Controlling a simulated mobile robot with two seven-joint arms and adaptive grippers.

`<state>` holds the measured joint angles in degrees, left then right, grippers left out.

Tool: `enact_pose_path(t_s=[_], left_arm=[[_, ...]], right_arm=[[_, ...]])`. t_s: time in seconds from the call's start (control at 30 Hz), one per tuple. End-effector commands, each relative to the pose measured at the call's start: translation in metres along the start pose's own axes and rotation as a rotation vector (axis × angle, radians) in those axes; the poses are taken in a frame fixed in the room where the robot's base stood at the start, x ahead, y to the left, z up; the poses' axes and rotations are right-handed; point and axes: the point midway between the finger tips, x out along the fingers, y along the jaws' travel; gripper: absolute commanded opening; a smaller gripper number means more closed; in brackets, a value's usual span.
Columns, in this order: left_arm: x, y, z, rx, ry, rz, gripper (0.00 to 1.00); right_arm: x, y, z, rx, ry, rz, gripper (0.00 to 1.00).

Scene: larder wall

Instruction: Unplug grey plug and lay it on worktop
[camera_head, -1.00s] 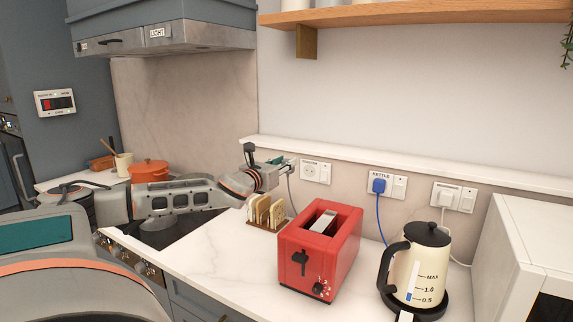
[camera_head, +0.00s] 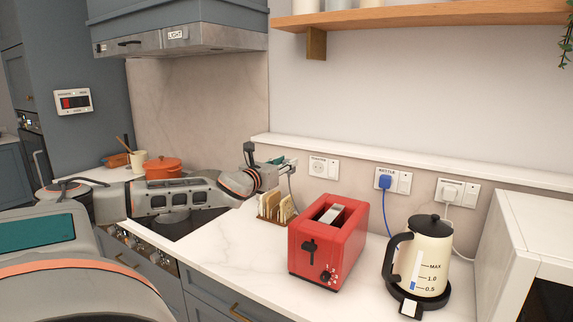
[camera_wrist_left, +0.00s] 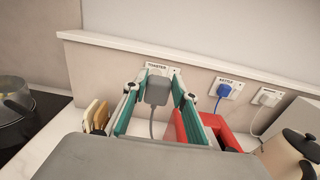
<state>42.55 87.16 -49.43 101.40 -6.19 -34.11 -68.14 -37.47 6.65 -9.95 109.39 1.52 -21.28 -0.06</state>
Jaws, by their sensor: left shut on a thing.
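My left gripper (camera_head: 289,164) is shut on the grey plug (camera_wrist_left: 157,91) and holds it in the air above the worktop (camera_head: 222,240). In the left wrist view the plug sits between the teal fingers, its grey cable (camera_wrist_left: 151,128) hanging down. In the head view the plug is mostly hidden by the gripper. The toaster socket (camera_head: 318,168) shows a bare round face, with the gripper to its left and apart from it. My right gripper is not in view.
A toast rack (camera_head: 275,208) stands below the gripper, beside the red toaster (camera_head: 327,243). The kettle (camera_head: 420,255) stands further right. A blue plug (camera_head: 385,182) and a white plug (camera_head: 450,192) fill other sockets.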

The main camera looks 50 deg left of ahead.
Motion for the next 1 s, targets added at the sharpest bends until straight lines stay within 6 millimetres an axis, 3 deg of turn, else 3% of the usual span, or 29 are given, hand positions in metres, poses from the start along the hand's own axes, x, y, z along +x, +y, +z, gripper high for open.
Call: enact_pose_path(t_s=[1.0], left_arm=[[-0.028, 0.000, 0.000, 0.001, -0.001, -0.001, 0.01]], right_arm=[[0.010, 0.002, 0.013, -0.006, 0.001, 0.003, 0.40]])
